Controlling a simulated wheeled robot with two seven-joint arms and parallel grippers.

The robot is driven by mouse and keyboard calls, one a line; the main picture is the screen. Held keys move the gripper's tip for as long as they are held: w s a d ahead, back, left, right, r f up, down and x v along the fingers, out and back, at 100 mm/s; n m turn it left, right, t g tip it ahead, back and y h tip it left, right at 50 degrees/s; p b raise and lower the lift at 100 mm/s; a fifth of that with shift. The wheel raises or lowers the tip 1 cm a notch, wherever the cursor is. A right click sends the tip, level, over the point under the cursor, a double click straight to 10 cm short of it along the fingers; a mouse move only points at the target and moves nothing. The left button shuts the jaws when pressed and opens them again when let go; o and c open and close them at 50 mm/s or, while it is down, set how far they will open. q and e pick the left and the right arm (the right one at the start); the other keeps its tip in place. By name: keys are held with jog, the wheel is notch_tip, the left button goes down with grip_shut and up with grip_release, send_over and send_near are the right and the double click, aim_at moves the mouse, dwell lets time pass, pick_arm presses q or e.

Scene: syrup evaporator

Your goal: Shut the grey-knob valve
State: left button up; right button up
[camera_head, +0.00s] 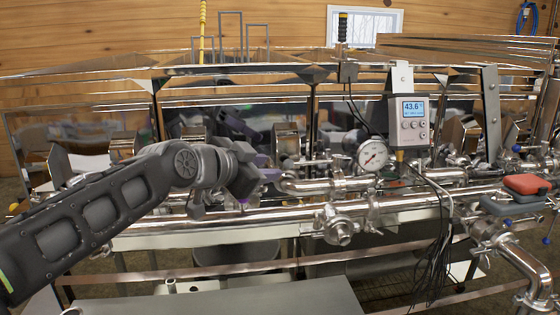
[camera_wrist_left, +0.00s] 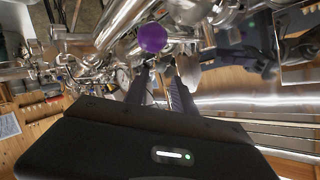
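My left gripper (camera_head: 250,175) reaches in from the left, in front of the evaporator's steel pipes; its fingertips are hard to make out in the head view. In the left wrist view its two dark fingers (camera_wrist_left: 160,78) stand apart with a gap between them. A pale grey rounded piece (camera_wrist_left: 189,68) shows close by the right fingertip; I cannot tell for sure whether it is the grey knob or whether it is touched. A purple ball knob (camera_wrist_left: 152,38) lies just beyond the fingertips. The grey-knob valve is not clearly seen in the head view. My right gripper is not in view.
A round pressure gauge (camera_head: 372,155) and a digital readout box (camera_head: 411,121) with hanging cables stand right of the gripper. A long horizontal pipe (camera_head: 400,203) runs below. A flat grey surface (camera_head: 240,302) lies low in front.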

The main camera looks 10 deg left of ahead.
aim_at(286, 164)
pick_arm(q)
jog(key=shift+a+r, duration=0.1)
jog(key=shift+r, duration=0.2)
jog(key=shift+s, duration=0.15)
jog(key=p+x, duration=0.2)
jog(key=x, duration=0.6)
jog(key=shift+p, duration=0.4)
jog(key=shift+c, duration=0.4)
grip_shut()
dwell(0.6)
